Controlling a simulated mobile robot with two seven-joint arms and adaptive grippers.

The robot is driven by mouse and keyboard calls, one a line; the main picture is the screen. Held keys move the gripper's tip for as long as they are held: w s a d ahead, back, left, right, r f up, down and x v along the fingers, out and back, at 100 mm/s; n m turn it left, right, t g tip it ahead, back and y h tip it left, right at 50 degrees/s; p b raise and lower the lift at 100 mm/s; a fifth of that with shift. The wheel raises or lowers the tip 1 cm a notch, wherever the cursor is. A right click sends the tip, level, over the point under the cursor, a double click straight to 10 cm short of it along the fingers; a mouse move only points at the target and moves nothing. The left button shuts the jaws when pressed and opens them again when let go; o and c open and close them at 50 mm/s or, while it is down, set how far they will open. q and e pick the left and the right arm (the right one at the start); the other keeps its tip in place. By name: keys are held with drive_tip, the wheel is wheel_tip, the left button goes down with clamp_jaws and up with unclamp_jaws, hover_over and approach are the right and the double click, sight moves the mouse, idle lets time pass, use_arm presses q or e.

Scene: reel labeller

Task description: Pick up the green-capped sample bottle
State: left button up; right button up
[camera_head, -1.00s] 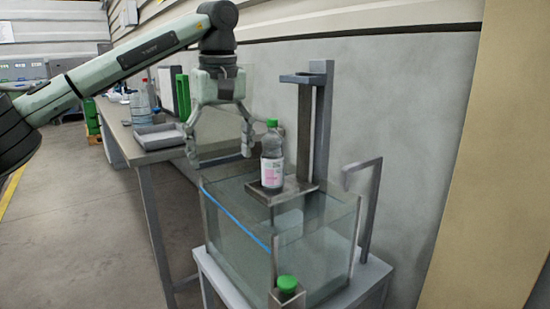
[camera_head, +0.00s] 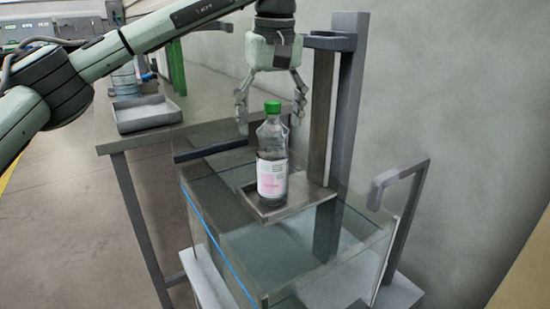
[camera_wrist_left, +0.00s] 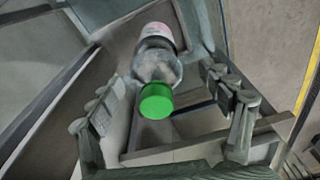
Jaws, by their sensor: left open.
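The green-capped sample bottle (camera_head: 271,160) stands upright on a small metal platform (camera_head: 300,198) above a glass tank. It is clear, with a white and pink label. My left gripper (camera_head: 270,117) is open and points down, its fingertips around the level of the green cap, one to each side in the head view. In the left wrist view the bottle (camera_wrist_left: 160,68) shows cap toward the camera, between the open fingers of the left gripper (camera_wrist_left: 168,112). I cannot tell whether any finger touches it. My right gripper is not in view.
The glass tank (camera_head: 225,238) with a blue line on its edge is below the platform. A grey upright post (camera_head: 345,120) stands close behind the bottle. A grey bent bar (camera_head: 402,180) rises at right. A table with a grey tray (camera_head: 147,113) is at left.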

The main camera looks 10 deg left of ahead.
sight(272, 145)
use_arm(q)
drive_tip(key=f, duration=0.6)
drive_tip(key=shift+w+f, duration=0.1)
drive_tip(key=shift+w, duration=0.25)
drive_tip(key=shift+c, duration=0.6)
drive_tip(key=c, duration=1.6)
drive_tip(key=shift+r, duration=0.2)
